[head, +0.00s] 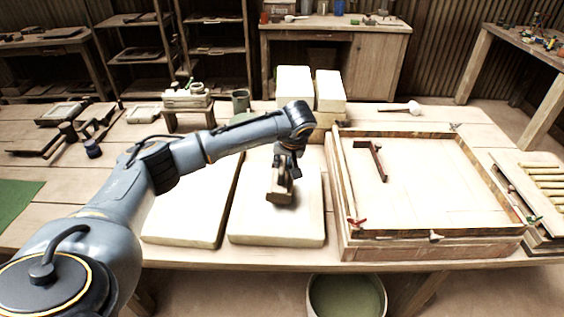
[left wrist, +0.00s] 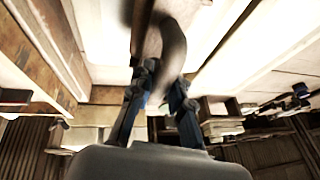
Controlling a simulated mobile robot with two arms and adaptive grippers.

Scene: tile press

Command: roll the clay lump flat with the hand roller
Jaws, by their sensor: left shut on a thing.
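My left gripper (head: 287,165) points down over the right-hand pale slab (head: 290,228) and is shut on a brown wooden piece, apparently the hand roller (head: 280,194). In the left wrist view, the fingers of the gripper (left wrist: 157,95) close around the roller (left wrist: 165,42), which is blurred. I cannot tell whether the roller touches the slab. I cannot make out a separate clay lump; it may be hidden under the roller and gripper. My right gripper is not in view.
Another pale slab (head: 190,228) lies to the left. A large wooden frame (head: 430,250) stands to the right, with a brown bar (head: 377,160) inside. Two pale blocks (head: 293,85) (head: 330,88) stand behind. A bucket (head: 346,300) stands below the table's front edge.

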